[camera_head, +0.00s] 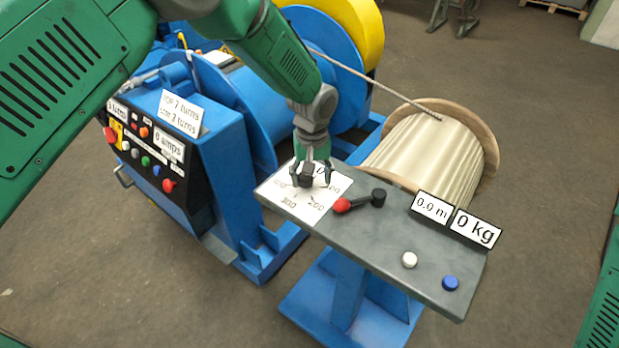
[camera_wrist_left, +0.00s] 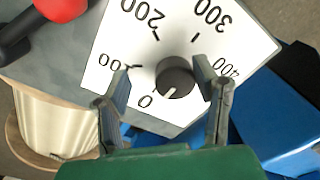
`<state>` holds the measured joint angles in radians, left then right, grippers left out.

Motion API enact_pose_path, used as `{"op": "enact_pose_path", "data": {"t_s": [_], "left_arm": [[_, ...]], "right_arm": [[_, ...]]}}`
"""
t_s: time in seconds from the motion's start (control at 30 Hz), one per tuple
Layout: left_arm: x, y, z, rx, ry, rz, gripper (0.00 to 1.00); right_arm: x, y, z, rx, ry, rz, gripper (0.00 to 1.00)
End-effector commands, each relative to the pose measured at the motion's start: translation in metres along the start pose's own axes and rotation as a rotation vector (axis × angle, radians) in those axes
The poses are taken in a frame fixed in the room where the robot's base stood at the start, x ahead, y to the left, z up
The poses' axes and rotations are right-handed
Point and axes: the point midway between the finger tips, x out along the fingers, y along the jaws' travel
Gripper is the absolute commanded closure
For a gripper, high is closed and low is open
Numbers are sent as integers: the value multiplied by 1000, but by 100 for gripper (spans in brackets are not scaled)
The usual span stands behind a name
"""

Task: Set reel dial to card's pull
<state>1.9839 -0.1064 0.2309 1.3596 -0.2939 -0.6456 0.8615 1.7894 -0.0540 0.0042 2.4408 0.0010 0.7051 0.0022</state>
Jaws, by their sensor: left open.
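The reel dial is a dark round knob (camera_wrist_left: 174,76) on a white scale plate (camera_head: 273,193) marked 0, 100, 200, 300 and 400. In the left wrist view its pale pointer mark faces the 0 side. My left gripper (camera_head: 311,182) is open over the dial, with one finger on each side of the knob; the right-hand finger (camera_wrist_left: 214,95) is closer to it. I cannot tell if either finger touches. A white card (camera_head: 180,113) stands on the blue machine; its print, with the word "turns", is hard to read. My right gripper is out of view.
A red-handled black lever (camera_head: 360,200) is close to the right of the dial on the grey panel (camera_head: 400,235). White (camera_head: 409,260) and blue (camera_head: 451,283) buttons and displays reading 0.0 m (camera_head: 432,207) and 0 kg (camera_head: 475,228) are farther right. A rope reel (camera_head: 425,155) stands behind.

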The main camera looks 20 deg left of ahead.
Motion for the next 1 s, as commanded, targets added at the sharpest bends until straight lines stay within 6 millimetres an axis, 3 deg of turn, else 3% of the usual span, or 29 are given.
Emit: {"op": "enact_pose_path", "data": {"t_s": [0.37,0.5,0.53,1.0], "left_arm": [[9,-9,-4,-3,-6,10,46],[8,-6,-2,-4,-4,4,90],[8,-6,-2,-4,-4,2,94],[7,-5,1,-2,-8,7,95]], "right_arm": [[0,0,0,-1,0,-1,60],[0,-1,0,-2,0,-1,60],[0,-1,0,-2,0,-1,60],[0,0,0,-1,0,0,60]]}}
